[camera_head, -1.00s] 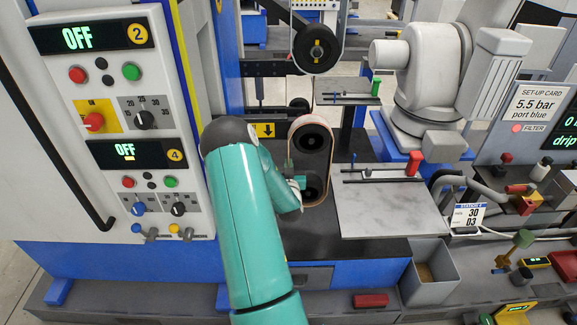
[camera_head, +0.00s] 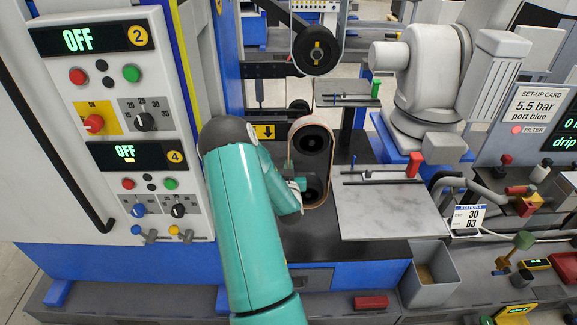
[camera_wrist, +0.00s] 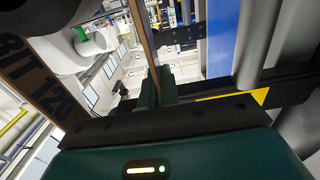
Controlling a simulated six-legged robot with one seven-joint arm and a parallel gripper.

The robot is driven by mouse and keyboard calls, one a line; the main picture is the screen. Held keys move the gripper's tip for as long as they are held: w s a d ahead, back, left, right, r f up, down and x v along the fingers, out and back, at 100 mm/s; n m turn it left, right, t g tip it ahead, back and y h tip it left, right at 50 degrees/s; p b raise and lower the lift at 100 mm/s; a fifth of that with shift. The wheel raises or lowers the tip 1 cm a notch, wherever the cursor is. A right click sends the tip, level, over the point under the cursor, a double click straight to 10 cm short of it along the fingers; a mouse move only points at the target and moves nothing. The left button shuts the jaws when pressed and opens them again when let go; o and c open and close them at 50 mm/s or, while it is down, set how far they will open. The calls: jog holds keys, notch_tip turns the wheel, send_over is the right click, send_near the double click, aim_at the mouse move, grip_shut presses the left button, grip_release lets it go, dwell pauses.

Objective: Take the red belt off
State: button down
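The belt (camera_head: 290,150) is a thin brownish loop around two dark pulleys in the middle of the head view; I cannot make out a clear red. In the wrist view a thin tan belt strip (camera_wrist: 146,40) runs down between my green fingertips. My gripper (camera_head: 302,185) is at the left side of the loop, near the lower pulley (camera_head: 311,187). In the wrist view my gripper (camera_wrist: 158,88) looks shut on the strip, with a finger on each side. The fingertips are partly hidden in the head view.
A grey plate (camera_head: 392,210) with a red-handled bar lies right of the belt. A control panel (camera_head: 125,120) with two OFF displays stands left. A grey bin (camera_head: 432,285) is at lower right. Another belted wheel (camera_head: 317,50) is above. A brown printed surface (camera_wrist: 40,80) fills the left wrist view.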

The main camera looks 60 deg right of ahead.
jog(key=v, duration=1.2)
dwell(1.2)
jog(key=shift+a, duration=0.1)
jog(key=shift+v, duration=3)
